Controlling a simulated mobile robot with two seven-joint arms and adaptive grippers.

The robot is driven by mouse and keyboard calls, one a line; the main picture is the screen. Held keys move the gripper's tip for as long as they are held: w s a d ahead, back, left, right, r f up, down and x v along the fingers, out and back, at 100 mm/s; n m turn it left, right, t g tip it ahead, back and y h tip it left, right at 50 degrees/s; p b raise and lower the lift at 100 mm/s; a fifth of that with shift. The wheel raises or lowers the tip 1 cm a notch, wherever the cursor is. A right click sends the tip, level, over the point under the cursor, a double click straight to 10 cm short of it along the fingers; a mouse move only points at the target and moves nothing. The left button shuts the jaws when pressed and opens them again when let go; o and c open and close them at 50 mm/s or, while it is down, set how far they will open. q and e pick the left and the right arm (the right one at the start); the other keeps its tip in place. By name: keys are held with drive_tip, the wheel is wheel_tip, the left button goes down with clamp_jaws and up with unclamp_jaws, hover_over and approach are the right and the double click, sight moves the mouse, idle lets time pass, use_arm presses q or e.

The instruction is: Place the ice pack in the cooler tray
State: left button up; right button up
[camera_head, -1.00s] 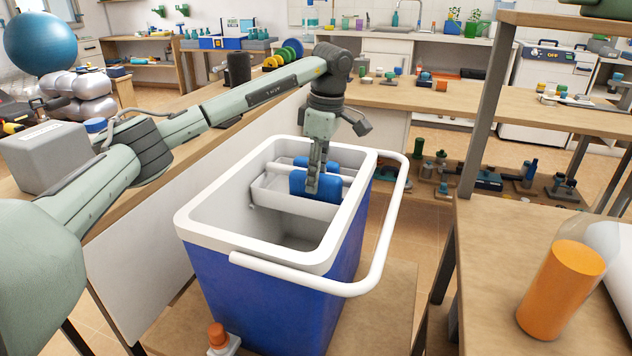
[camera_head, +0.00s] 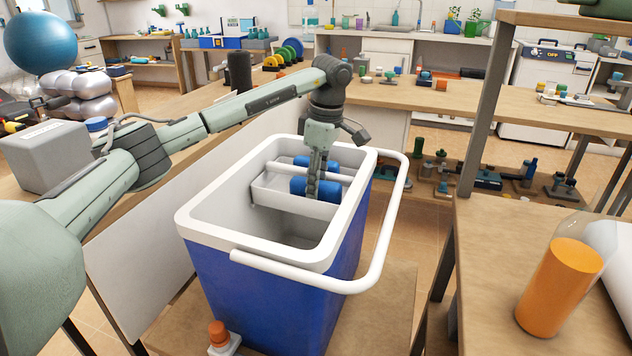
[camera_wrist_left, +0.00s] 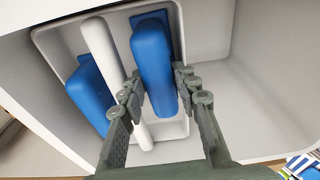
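The cooler (camera_head: 265,290) is a blue box with a white rim, open at the top. The pale cooler tray (camera_head: 275,190) sits across its far end, with a white bar over it. The blue ice pack (camera_head: 318,187) is on the near side of the bar, low at the tray. Another blue pack (camera_wrist_left: 88,95) lies beyond the bar. The pack's underside is hidden. My right gripper is out of view.
The cooler's white handle (camera_head: 388,240) hangs out to the right. A grey box (camera_head: 48,155) is on the bench at left. The near part of the cooler is empty.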

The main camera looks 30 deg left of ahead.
sight(321, 182)
use_arm(q)
drive_tip(key=shift+w+d+r, duration=0.15)
drive_tip(key=shift+r, duration=0.65)
drive_tip(key=r, duration=0.6)
drive_tip(key=shift+d, duration=0.35)
drive_tip(key=shift+w+d+r+p, duration=0.15)
drive_tip(key=shift+r+p, duration=0.3)
drive_tip(key=shift+r, duration=1.85)
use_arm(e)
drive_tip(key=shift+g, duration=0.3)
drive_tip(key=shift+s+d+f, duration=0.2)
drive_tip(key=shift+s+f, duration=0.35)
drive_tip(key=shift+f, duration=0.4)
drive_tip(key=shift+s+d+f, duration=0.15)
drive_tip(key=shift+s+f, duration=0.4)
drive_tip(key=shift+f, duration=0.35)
